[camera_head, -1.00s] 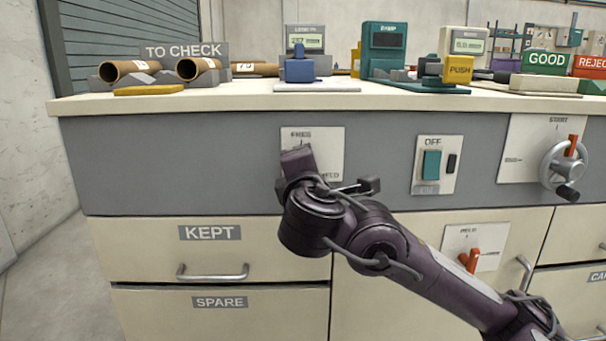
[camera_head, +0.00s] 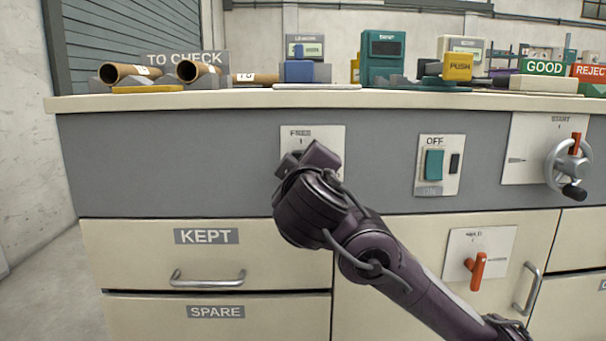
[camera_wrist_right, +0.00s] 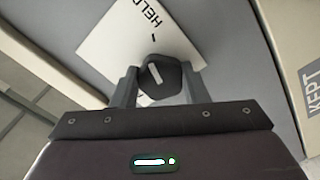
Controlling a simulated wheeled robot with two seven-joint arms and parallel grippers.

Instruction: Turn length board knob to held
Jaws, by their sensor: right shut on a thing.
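The length board knob (camera_wrist_right: 158,76) is dark and faceted with a white pointer line. It sits on a white plate (camera_wrist_right: 100,45) on the bench front. In the wrist view the pointer line lies roughly toward a short tick by the word HELD. My right gripper (camera_wrist_right: 160,90) has a finger on each side of the knob and is shut on it. In the head view the plate (camera_head: 318,132) shows FREE at its top, and my right gripper (camera_head: 310,158) hides the knob and the HELD label. My left gripper is not in view.
To the right are a plate with a teal OFF/ON switch (camera_head: 434,165), a crank wheel (camera_head: 568,165) and an orange knob (camera_head: 477,270). Below are the KEPT drawer (camera_head: 130,250) and the SPARE drawer (camera_head: 140,312). Tubes and devices stand on the worktop (camera_head: 250,100).

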